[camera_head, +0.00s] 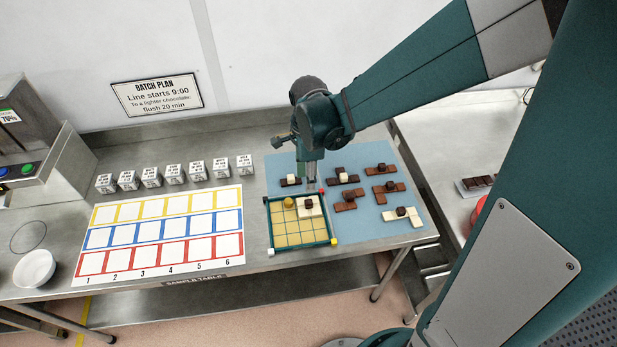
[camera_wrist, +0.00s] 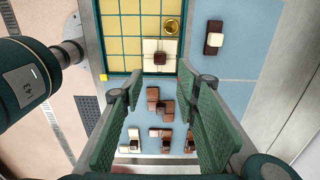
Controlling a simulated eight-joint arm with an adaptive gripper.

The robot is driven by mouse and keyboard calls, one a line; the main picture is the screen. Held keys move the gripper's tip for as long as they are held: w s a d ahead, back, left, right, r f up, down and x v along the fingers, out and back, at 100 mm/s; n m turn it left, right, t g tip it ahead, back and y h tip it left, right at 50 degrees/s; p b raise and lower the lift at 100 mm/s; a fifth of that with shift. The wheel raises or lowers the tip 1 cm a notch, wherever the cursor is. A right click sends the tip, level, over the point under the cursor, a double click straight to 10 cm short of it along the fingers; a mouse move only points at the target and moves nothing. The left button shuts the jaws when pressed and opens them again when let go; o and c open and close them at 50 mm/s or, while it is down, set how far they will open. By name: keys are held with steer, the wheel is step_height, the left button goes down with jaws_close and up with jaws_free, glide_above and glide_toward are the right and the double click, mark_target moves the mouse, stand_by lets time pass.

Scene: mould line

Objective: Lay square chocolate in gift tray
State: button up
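Several brown and white chocolates with knobs lie on the blue mat, including a brown one (camera_head: 345,206) close right of the tray. A row of white cubes (camera_head: 174,175) stands behind the numbered chart (camera_head: 160,235). A white bowl (camera_head: 34,268) is at far left.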

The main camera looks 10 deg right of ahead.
steer(key=s+d+r+n+t, duration=0.3)
steer(key=s+d+r+n, duration=0.2)
steer(key=s+r+n, duration=0.2)
steer(key=s+d+r+n+t, duration=0.4)
steer(key=s+d+r+n, duration=0.2)
steer(key=r+n, duration=0.5)
steer(key=shift+s+r, duration=0.3)
steer(key=shift+s, duration=0.4)
